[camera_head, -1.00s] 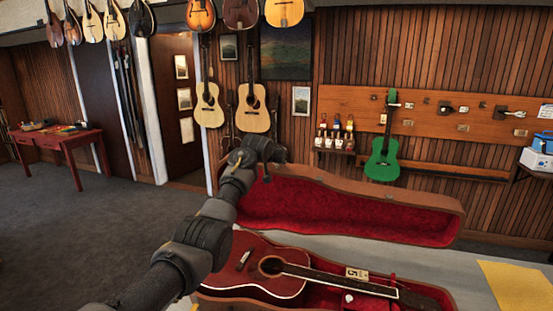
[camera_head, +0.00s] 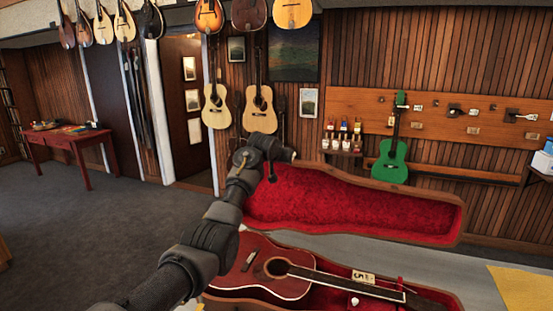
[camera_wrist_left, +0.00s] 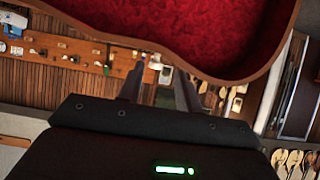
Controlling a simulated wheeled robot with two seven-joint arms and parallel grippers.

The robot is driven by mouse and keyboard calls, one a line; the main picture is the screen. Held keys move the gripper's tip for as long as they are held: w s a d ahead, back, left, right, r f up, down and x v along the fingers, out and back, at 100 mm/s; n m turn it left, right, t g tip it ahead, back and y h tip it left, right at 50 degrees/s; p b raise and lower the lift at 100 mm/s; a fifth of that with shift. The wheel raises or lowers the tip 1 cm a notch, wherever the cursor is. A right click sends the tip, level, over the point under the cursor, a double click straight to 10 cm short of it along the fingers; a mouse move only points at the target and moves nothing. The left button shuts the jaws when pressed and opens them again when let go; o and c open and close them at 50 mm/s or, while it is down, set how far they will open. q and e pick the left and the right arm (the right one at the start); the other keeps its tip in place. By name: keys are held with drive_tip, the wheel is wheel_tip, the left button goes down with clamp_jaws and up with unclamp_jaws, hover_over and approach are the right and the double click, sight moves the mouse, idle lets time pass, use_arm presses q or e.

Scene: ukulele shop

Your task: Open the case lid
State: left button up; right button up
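The guitar case lid (camera_head: 350,210) stands raised at the back of the case, its red plush lining facing me. It also fills the top of the left wrist view (camera_wrist_left: 190,30). The case bottom (camera_head: 440,297) lies on the table and holds a reddish-brown ukulele or guitar (camera_head: 262,268). My left gripper (camera_head: 285,153) is at the lid's upper left edge. In the left wrist view its two fingers (camera_wrist_left: 160,88) are apart, with nothing seen between them, close to the lid's rim. Whether they touch the lid is unclear. My right gripper is not in view.
The grey table (camera_head: 400,259) carries the case, with a yellow sheet (camera_head: 520,288) at right. A green guitar (camera_head: 390,160) and a wooden rack (camera_head: 450,118) are on the wall behind. A red table (camera_head: 68,140) stands far left, with clear carpet before it.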

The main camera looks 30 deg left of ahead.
use_arm(q)
drive_tip(key=b+v, duration=0.4)
drive_tip(key=v, duration=0.5)
drive_tip(key=shift+s+r, duration=0.2)
drive_tip(key=shift+s, duration=0.2)
drive_tip(key=shift+c, duration=0.4)
